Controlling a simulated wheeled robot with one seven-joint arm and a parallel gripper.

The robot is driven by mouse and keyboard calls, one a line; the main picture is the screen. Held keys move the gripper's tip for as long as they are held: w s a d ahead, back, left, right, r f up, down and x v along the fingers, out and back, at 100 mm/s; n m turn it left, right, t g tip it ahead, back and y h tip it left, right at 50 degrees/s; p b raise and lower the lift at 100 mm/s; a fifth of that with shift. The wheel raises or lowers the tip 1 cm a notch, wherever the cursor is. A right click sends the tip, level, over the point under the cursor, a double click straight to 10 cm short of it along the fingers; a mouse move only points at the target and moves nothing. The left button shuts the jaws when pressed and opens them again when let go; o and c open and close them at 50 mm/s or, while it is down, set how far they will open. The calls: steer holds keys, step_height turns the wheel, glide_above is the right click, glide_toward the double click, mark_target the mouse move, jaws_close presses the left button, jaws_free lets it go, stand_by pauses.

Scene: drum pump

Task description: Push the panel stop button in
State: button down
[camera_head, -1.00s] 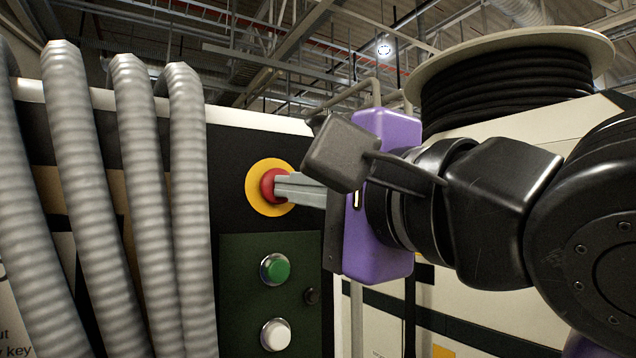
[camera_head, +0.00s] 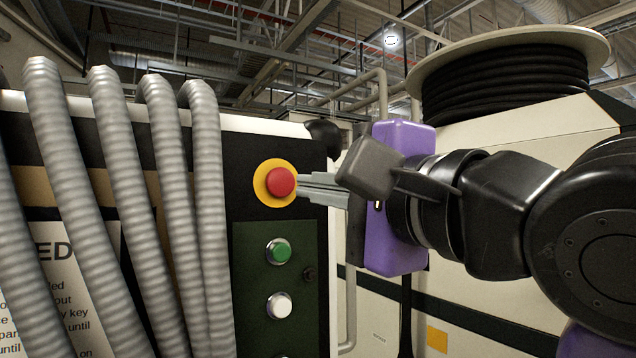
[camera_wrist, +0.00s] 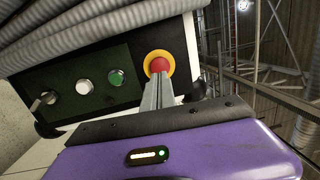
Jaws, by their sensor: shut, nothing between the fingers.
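The red stop button (camera_head: 281,182) sits on a yellow disc (camera_head: 263,186) at the top of the dark panel (camera_head: 262,230). It also shows in the wrist view (camera_wrist: 157,65), just beyond my fingertips. My gripper (camera_head: 303,184) is shut and empty, its grey fingers pointing left at the button. In the head view the tips are beside the button's right edge. A small gap or light contact cannot be told apart. How far the button is pressed in cannot be told.
Below the stop button are a green button (camera_head: 279,251) and a white button (camera_head: 279,305). Several grey ribbed hoses (camera_head: 160,200) hang in front of the panel's left side. A cable reel (camera_head: 505,85) stands at the back right. A small black knob (camera_head: 309,273) is right of the green button.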

steer(key=b+v, duration=0.2)
steer(key=v, duration=0.7)
steer(key=shift+d, duration=0.15)
stand_by(0.4)
